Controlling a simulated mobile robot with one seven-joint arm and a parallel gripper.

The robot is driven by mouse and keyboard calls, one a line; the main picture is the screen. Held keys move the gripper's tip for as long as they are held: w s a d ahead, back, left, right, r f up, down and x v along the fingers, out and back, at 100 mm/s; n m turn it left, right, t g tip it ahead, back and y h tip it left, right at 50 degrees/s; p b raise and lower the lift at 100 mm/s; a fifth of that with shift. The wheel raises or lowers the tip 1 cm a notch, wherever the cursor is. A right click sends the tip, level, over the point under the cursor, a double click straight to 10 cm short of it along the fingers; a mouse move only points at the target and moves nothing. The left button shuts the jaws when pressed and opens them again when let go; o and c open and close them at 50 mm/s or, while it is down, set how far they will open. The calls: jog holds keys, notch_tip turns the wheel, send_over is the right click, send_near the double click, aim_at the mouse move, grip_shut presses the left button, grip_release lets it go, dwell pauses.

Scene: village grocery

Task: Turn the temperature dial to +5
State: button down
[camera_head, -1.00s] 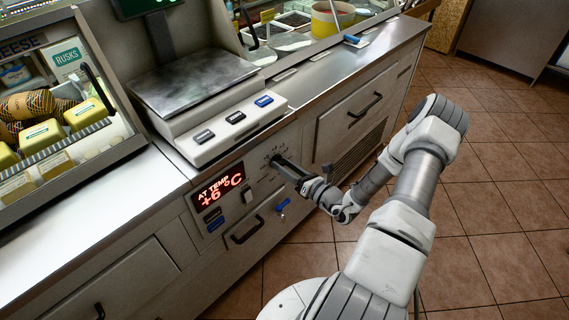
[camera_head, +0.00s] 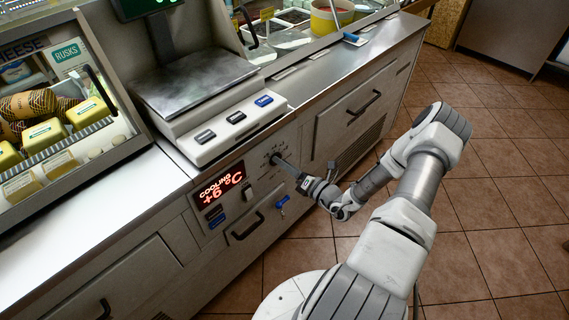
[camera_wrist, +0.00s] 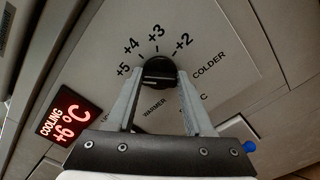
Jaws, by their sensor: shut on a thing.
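The temperature dial (camera_wrist: 158,71) is a round black knob on the grey counter front, with printed marks +5, +4, +3 and +2 around its upper side. My gripper (camera_wrist: 160,82) is shut on the dial, one finger on each side. In the head view my gripper (camera_head: 283,163) reaches the dial panel from the right and largely hides the knob. The red display (camera_head: 219,187) left of the dial reads "COOLING +6°C"; it also shows in the wrist view (camera_wrist: 68,123).
A scale (camera_head: 193,83) with three buttons stands on the counter above. Below the panel are a drawer handle (camera_head: 247,228) and a blue key (camera_head: 282,202). A cheese case (camera_head: 60,110) stands at left. The tiled floor at right is clear.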

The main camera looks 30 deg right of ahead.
jog(key=shift+a, duration=0.1)
jog(key=shift+c, duration=1.4)
grip_release()
jog(key=p+v, duration=0.1)
jog(key=v, duration=1.6)
jog(key=shift+s+p, duration=0.15)
jog(key=shift+p, duration=0.15)
